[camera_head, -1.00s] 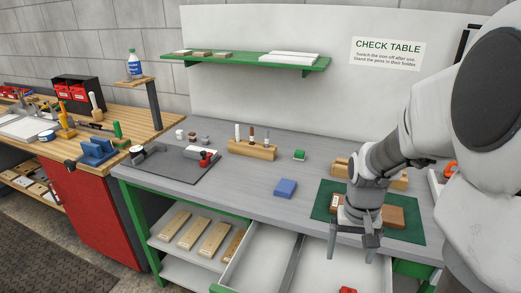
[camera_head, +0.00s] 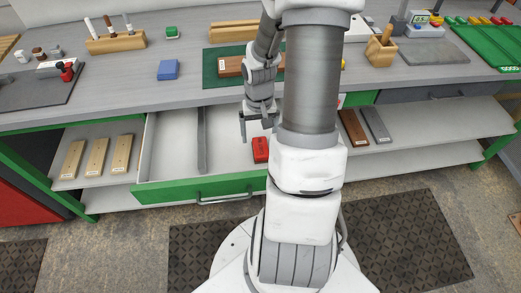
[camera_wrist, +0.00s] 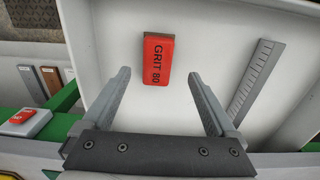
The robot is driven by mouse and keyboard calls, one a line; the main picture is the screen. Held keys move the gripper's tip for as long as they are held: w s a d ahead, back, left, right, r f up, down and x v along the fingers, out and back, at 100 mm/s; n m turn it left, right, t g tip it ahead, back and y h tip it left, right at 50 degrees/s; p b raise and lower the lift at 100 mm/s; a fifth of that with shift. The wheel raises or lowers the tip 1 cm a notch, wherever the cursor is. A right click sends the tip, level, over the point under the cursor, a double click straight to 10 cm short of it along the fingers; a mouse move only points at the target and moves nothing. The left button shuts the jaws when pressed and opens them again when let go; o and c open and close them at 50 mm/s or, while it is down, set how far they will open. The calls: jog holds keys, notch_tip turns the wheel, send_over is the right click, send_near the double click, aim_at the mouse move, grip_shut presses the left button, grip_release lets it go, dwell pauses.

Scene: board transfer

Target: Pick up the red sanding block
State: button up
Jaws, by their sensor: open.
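The red sanding block (camera_head: 260,149) lies in the open drawer (camera_head: 172,140), towards its right side. In the wrist view the block (camera_wrist: 158,60) shows the print "GRIT 80" and a brown edge, flat on the pale drawer floor. My gripper (camera_head: 257,128) is above the drawer, pointing down, close to the block in the head view. In the wrist view my gripper's (camera_wrist: 159,76) two fingers are spread wide with nothing between them. The block appears beyond the fingertips, roughly centred between them, apart from both.
A grey steel ruler (camera_wrist: 255,80) lies in the drawer, seen to the block's right in the wrist view. The drawer's green front (camera_head: 200,188) and its walls surround the block. The grey worktop holds a blue block (camera_head: 168,70) and a green mat (camera_head: 212,78) with a brown board.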

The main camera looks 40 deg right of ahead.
aim_at(261, 146)
jog(key=shift+d+f+b, duration=0.15)
jog(key=shift+f+b, duration=0.15)
jog(key=shift+f, duration=1.25)
jog(key=shift+d+f+b, duration=0.1)
jog(key=shift+f+b, duration=0.15)
jog(key=shift+f, duration=1.25)
jog(key=c, duration=1.4)
